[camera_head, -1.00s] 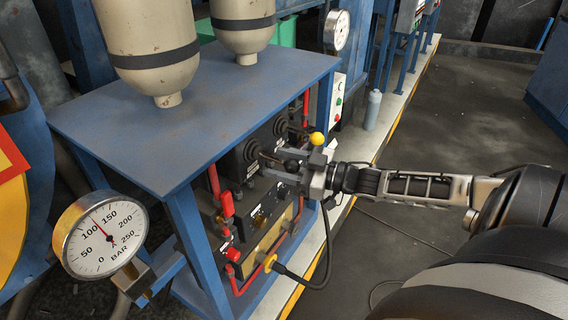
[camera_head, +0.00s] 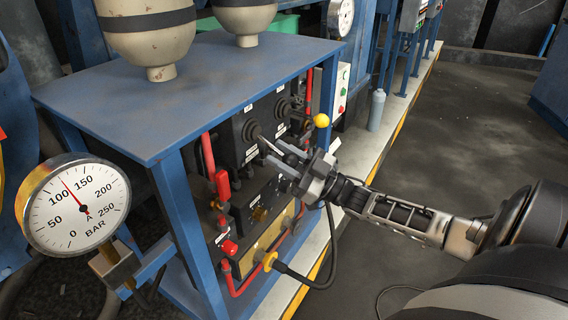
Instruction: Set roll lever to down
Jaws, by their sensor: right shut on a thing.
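The black control panel (camera_head: 236,150) under the blue tabletop carries two round dark lever mounts, a nearer one (camera_head: 252,131) and a farther one (camera_head: 281,106). A thin metal lever (camera_head: 267,145) slopes from the nearer mount down and right into my right gripper (camera_head: 287,163). My right gripper is shut on this lever near its end, and its fingers hide the tip. I cannot read which lever label says roll. A yellow ball (camera_head: 321,120) shows above the gripper; what it is fixed to is hidden. My left gripper is not in view.
A pressure gauge (camera_head: 78,208) stands at the near left. Tan tanks (camera_head: 150,35) stand on the blue tabletop (camera_head: 190,100). The floor at right is clear.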

